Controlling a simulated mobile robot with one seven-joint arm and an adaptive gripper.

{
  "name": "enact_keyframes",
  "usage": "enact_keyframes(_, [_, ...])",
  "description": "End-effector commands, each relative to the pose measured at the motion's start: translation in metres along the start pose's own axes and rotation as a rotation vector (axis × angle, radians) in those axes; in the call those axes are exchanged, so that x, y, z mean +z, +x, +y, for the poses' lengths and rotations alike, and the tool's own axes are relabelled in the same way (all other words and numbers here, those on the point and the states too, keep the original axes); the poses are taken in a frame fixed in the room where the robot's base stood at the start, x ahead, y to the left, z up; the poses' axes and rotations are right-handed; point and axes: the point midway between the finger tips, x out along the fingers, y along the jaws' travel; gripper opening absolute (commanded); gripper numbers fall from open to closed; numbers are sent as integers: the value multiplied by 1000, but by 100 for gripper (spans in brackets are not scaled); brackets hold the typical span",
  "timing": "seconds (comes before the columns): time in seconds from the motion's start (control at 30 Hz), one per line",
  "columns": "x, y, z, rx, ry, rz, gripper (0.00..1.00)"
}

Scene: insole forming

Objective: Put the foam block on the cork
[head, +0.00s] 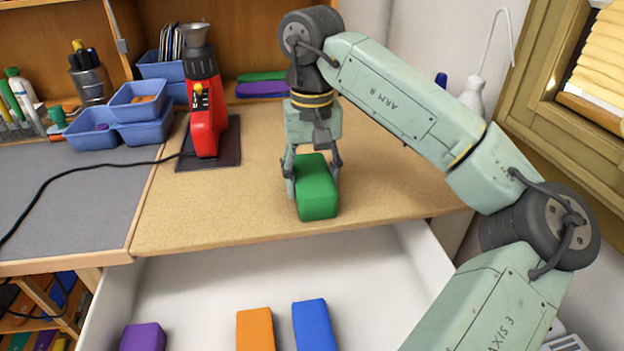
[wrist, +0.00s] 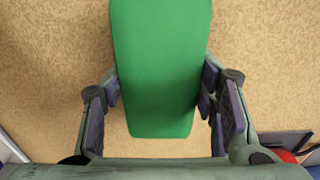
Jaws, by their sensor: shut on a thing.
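A green foam block (head: 316,188) is between the fingers of my gripper (head: 315,172), over the front part of the cork surface (head: 240,200). In the wrist view the green block (wrist: 160,70) fills the space between the two fingers of my gripper (wrist: 160,95), which is shut on it. The cork (wrist: 265,70) shows on both sides of the block there. I cannot tell whether the block's underside touches the cork. The fingers hide parts of the block's sides.
An open white drawer (head: 200,290) below the cork holds purple (head: 143,337), orange (head: 255,329) and blue (head: 314,325) blocks. A red machine (head: 205,110) stands on a dark plate on the left of the cork. Blue bins (head: 140,108) stand further left. The cork right of the block is clear.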

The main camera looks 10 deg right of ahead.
Motion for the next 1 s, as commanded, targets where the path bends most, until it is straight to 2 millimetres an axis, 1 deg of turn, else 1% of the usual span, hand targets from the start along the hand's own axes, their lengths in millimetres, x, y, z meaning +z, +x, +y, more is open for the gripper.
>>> enact_keyframes(0.07, [0,-1,0,0,0,0,26])
enact_keyframes(0.2, [0,4,0,0,0,0,26])
enact_keyframes(0.23, [0,3,0,0,0,0,54])
enact_keyframes(0.5, [0,2,0,0,0,0,72])
enact_keyframes(0.53, [0,2,0,0,0,0,74])
enact_keyframes(0.83, [0,1,0,0,0,0,74])
enact_keyframes(0.93, [0,-6,0,1,1,2,74])
enact_keyframes(1.0, [0,-15,0,3,1,3,74])
